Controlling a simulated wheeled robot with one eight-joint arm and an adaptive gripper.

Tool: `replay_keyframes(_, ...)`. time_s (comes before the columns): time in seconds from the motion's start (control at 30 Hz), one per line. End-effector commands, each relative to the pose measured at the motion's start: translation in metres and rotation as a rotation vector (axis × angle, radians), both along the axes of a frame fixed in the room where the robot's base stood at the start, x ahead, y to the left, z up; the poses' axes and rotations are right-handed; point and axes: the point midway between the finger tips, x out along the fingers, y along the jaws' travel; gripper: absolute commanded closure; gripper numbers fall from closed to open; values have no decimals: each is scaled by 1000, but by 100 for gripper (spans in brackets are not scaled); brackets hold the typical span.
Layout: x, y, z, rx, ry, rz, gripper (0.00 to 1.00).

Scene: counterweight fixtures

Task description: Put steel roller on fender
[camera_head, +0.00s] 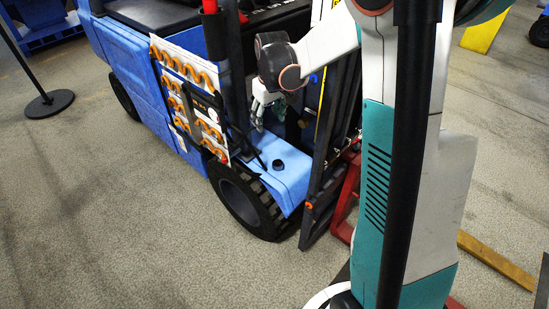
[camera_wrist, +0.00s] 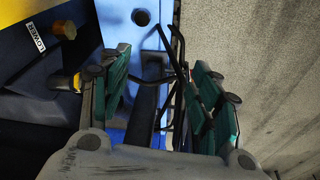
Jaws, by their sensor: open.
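The blue fender (camera_head: 293,184) of the forklift lies over its front wheel, and its blue surface also shows in the wrist view (camera_wrist: 120,32). A small dark round piece (camera_head: 278,164) is on the fender top, and a dark disc shows in the wrist view (camera_wrist: 141,17). I cannot tell whether this is the steel roller or a fixed cap. No other roller can be made out. My gripper (camera_head: 258,126) hangs above the rear of the fender, apart from the dark piece. In the wrist view my gripper (camera_wrist: 160,82) has its teal fingers spread, with nothing clearly held.
Thin black bent rods (camera_wrist: 172,50) show between and beyond my fingers. A panel of orange curved pieces (camera_head: 190,95) stands left of the fender. The dark mast (camera_head: 330,140) is close on the right. Open floor (camera_head: 110,220) lies at the left.

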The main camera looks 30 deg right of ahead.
Motion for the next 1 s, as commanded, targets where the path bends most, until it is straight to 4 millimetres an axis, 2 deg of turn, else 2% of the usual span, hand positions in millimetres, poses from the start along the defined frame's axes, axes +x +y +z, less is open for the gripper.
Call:
replay_keyframes(0.03,-12,9,16,-1,-20,-3,43)
replay_keyframes(0.2,-50,32,59,0,-89,-22,43)
replay_keyframes(0.4,-99,58,95,7,-172,-44,43)
replay_keyframes(0.5,-125,69,107,14,-213,-56,43)
replay_keyframes(0.73,-185,91,121,37,-307,-79,43)
replay_keyframes(0.9,-224,103,119,59,-372,-96,43)
replay_keyframes(1.0,-241,109,116,71,-403,-103,43)
